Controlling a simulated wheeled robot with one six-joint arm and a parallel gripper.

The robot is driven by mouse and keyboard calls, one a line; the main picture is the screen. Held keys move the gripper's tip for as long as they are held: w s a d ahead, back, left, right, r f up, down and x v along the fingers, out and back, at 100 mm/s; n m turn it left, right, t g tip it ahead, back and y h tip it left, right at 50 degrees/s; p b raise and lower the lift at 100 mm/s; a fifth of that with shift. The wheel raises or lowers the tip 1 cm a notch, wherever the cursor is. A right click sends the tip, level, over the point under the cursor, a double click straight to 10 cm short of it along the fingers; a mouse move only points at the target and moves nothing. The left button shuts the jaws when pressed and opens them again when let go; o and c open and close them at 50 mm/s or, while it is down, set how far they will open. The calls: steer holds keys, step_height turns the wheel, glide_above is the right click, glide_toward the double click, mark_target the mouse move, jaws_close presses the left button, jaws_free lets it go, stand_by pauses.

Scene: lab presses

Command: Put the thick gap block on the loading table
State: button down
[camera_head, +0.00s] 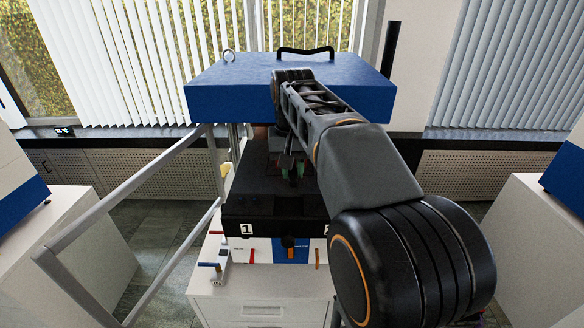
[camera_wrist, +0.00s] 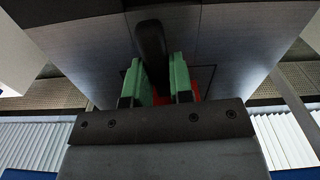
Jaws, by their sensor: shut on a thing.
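My gripper (camera_wrist: 160,88) is shut, with a black, round-ended bar (camera_wrist: 152,45) between its two green pads and a red part (camera_wrist: 200,82) just beside them. I cannot tell whether the bar and red part belong to the thick gap block. In the head view my gripper (camera_head: 287,172) is under the blue top of the press (camera_head: 235,98), over a black slab (camera_head: 265,205) with number labels. My arm hides much of this area. I cannot tell which surface is the loading table.
A white drawer cabinet (camera_head: 250,308) stands below the slab, with small coloured handles on the front above it. A grey metal frame (camera_head: 130,190) juts out at left. White cabinets stand at the left (camera_head: 50,250) and right (camera_head: 535,250). Tiled floor shows between them.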

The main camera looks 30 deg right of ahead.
steer(key=shift+f, duration=0.35)
steer(key=c, duration=0.9)
jaws_free()
